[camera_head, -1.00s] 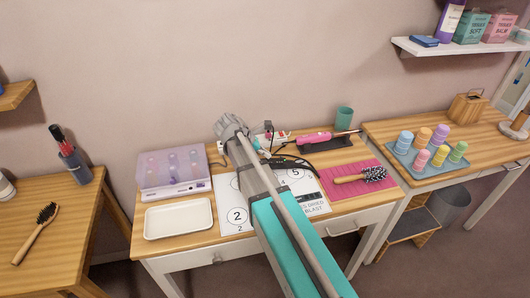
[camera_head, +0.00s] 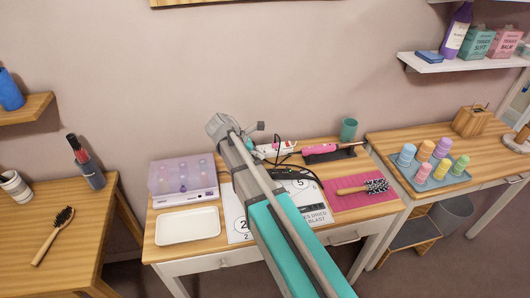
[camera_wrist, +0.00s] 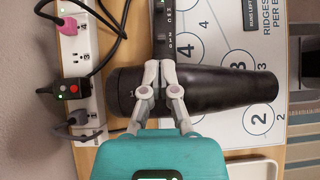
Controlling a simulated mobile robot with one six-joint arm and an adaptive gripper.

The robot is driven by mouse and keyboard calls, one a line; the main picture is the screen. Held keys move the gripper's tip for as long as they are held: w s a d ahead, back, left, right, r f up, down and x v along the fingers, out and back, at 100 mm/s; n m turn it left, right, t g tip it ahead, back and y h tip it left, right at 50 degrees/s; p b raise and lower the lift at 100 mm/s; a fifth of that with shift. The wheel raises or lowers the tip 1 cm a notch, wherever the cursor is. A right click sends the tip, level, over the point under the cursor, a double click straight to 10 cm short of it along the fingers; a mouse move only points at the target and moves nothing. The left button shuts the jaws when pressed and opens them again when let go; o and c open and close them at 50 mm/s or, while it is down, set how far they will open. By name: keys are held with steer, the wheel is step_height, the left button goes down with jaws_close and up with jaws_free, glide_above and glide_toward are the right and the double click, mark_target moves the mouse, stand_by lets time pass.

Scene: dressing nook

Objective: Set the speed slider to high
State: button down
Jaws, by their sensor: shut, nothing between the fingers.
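A black hair dryer (camera_wrist: 215,88) lies on its side in the wrist view, its barrel running left to right. Its handle (camera_wrist: 162,30) points up in the picture and bears small white marks of the speed control; the slider's setting is too small to read. My gripper (camera_wrist: 160,66) is shut and empty. Its fingertips appear over the base of the handle, near the marks; whether they touch it I cannot tell.
A white power strip (camera_wrist: 82,85) with plugs and black cords lies beside the dryer. A numbered paper mat (camera_wrist: 240,50) lies under it. A white tray (camera_head: 188,226), a purple box (camera_head: 183,177), a pink mat (camera_head: 345,203) with a brush, and a green cup (camera_head: 348,129) are around it.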

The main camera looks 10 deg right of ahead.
steer(key=shift+p+v, duration=0.9)
steer(key=shift+v, duration=0.7)
steer(key=c, duration=1.1)
jaws_free()
steer(key=shift+s+d, duration=0.1)
steer(key=shift+o, duration=1.4)
steer(key=shift+s+f, duration=0.1)
steer(key=shift+s, duration=0.05)
steer(key=shift+o, duration=0.7)
steer(key=shift+s+d+f+m, duration=0.1)
steer(key=shift+s+d+m, duration=0.15)
steer(key=shift+m, duration=0.15)
steer(key=s+d+f+m+y, duration=0.1)
steer(key=s+f+m+y, duration=0.1)
steer(key=s+m+y, duration=0.2)
steer(key=s+d+f+m+y, duration=0.2)
steer(key=s+m+y, duration=0.2)
steer(key=s+m, duration=0.7)
steer(key=shift+f+m, duration=0.2)
steer(key=shift+m, duration=0.7)
